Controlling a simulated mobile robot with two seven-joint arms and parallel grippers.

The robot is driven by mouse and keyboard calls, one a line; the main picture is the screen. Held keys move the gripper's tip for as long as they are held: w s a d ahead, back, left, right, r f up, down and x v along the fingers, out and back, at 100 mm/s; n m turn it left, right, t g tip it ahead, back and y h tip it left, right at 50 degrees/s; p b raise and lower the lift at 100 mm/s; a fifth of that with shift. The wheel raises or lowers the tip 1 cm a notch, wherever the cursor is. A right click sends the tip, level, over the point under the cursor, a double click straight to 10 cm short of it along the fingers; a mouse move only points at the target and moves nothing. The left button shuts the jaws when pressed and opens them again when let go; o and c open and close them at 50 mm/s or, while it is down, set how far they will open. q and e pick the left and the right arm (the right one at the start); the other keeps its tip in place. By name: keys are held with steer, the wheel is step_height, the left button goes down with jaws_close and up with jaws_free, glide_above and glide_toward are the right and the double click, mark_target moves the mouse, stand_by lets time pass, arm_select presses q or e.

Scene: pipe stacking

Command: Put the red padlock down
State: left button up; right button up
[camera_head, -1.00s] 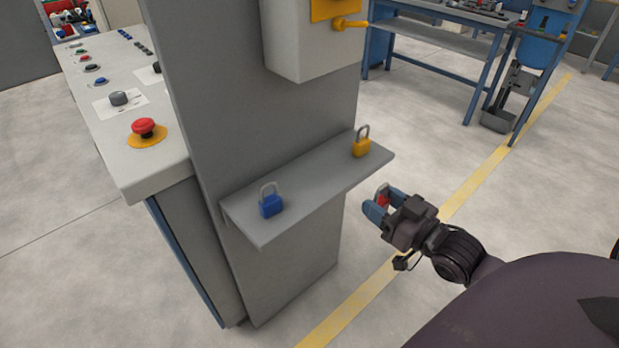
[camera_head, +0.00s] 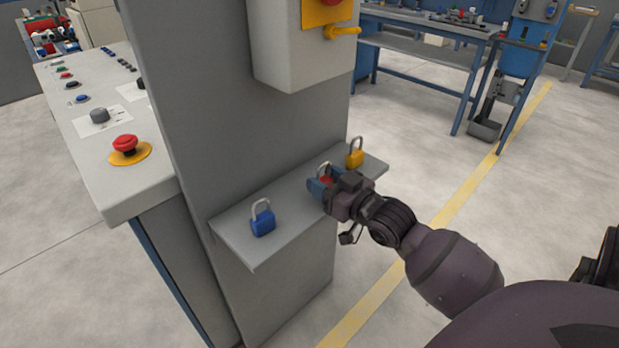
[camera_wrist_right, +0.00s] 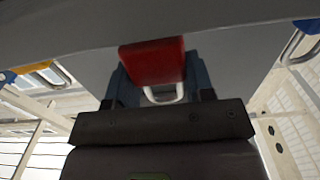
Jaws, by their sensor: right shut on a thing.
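The red padlock (camera_head: 326,180) is between the blue fingers of my right gripper (camera_head: 322,186), over the shelf (camera_head: 289,223) and between the other two padlocks. The right gripper is shut on it and hides much of its body in the head view. In the right wrist view the red padlock (camera_wrist_right: 152,62) shows between the fingers (camera_wrist_right: 160,82), with its metal shackle pointing down in that picture. I cannot tell whether its base touches the shelf. My left gripper is not in view.
A blue padlock (camera_head: 263,222) stands on the shelf to the left, a yellow one (camera_head: 354,158) close by to the right. A grey upright panel (camera_head: 220,130) backs the shelf. Above hangs a box (camera_head: 300,50) with a yellow handle. Shelf surface between the blue padlock and my gripper is clear.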

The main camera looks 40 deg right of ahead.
steer(key=w, duration=0.2)
steer(key=w+f+b, duration=0.1)
steer(key=w, duration=0.1)
steer(key=shift+w+a, duration=0.1)
steer(key=shift+a, duration=0.1)
steer(key=shift+f, duration=0.35)
steer(key=shift+r, duration=0.15)
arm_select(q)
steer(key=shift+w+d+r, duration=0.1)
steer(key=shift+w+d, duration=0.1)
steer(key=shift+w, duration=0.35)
arm_select(e)
steer(key=o, duration=1)
steer(key=shift+c, duration=0.2)
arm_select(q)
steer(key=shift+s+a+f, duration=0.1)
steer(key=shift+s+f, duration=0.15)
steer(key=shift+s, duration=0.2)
